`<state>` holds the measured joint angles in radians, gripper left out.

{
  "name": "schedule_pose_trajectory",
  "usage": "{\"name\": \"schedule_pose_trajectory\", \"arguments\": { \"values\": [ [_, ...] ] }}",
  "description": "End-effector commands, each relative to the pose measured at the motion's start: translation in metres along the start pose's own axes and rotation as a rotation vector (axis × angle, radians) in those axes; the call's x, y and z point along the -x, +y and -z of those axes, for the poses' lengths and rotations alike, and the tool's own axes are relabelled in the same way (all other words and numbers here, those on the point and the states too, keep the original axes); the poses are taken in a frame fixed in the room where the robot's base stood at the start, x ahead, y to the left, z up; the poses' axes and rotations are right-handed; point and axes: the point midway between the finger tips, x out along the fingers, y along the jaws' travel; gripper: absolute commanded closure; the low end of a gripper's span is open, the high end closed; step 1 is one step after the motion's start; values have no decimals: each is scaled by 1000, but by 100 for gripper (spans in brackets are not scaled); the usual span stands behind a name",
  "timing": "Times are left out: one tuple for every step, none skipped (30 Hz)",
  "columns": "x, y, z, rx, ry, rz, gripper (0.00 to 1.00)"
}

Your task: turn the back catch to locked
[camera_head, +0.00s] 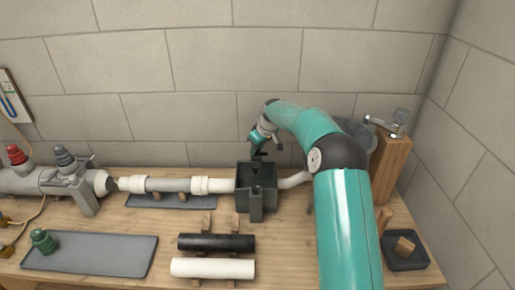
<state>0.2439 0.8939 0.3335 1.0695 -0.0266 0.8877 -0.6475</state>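My gripper (258,155) is small in the view, just above the top of a dark box-like fixture (242,180) in the pipe line. It points down and seems to be at or close to the fixture's back upper edge. I cannot tell whether it touches the fixture, or whether its fingers are open or shut. The back catch cannot be made out; any catch on the far side of the fixture is hidden by its walls and my gripper. A white pipe (170,184) runs into the fixture from the left.
My arm covers the bench right of the fixture. A black pipe (216,243) and a white pipe (212,268) lie in front. A grey tray (100,256) holds a green fitting (43,241). A wooden post (390,165) and dark tray (419,260) stand right. The block wall is close behind.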

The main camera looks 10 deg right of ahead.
Motion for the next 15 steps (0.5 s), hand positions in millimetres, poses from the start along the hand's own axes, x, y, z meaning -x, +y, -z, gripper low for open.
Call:
{"name": "schedule_pose_trajectory", "arguments": {
  "values": [
    [0,0,0,0,-1,1,96],
    [0,0,0,0,-1,1,96],
    [0,0,0,0,-1,1,96],
    [0,0,0,0,-2,1,96],
    [0,0,0,0,-2,1,96],
    [0,0,0,-1,-2,0,96],
    [0,0,-1,-3,-2,0,96],
    [0,0,-1,-5,-2,-1,96],
    [0,0,-1,-9,-2,-3,96],
    [0,0,-1,-13,-2,-5,96],
    [0,0,-1,-19,-2,-8,96],
    [0,0,-1,-29,-2,-12,96],
    [0,-1,-1,-36,-3,-15,96],
    [0,-1,-1,-46,-3,-18,96],
    [-1,-1,-1,-62,-4,-24,96]
  ]
}}
